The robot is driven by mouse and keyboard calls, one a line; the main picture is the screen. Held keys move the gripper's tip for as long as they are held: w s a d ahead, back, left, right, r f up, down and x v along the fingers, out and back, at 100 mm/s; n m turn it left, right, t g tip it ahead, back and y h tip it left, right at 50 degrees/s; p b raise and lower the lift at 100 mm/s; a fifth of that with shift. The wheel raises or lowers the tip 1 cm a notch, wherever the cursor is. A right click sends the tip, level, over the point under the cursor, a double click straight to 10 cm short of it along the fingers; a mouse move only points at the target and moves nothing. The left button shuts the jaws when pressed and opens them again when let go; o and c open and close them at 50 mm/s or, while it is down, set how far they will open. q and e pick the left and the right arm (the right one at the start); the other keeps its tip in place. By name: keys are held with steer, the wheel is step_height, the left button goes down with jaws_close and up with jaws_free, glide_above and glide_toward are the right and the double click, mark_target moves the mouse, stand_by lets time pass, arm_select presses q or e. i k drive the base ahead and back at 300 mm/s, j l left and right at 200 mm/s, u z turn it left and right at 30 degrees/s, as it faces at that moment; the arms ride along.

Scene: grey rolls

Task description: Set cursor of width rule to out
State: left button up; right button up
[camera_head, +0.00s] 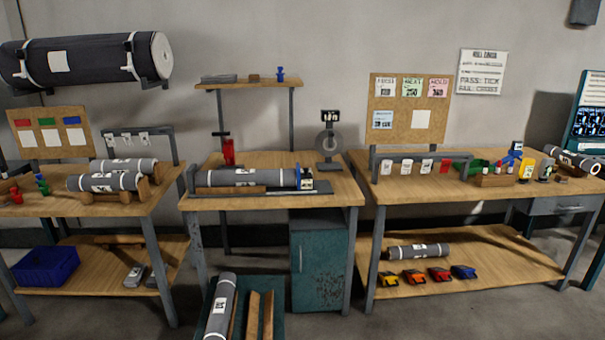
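On the middle bench, a grey roll (250,177) with white bands lies along a long dark base that looks like the width rule (318,188). A blue and white upright piece (306,179), perhaps the cursor, stands at the right end of the roll. The view is too small to read any marks or to tell the cursor's setting. Neither of my grippers is in view.
A red bottle-like object (229,151) and a dark ring on a stand (328,141) stand at the back of the middle bench. Rolls lie on the left bench (160,197). The right bench (440,200) holds tags and small coloured items. A bin with a roll (221,305) stands in front.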

mark_target(304, 180)
steer(key=u, duration=0.35)
steer(key=i+l+u, duration=0.3)
steer(key=l+u, duration=0.3)
steer(key=i+l+u, duration=0.15)
steer(key=l+u, duration=0.15)
steer(key=l, duration=0.25)
steer(key=l+u, duration=0.3)
steer(key=i+l, duration=0.05)
steer(key=l, duration=0.05)
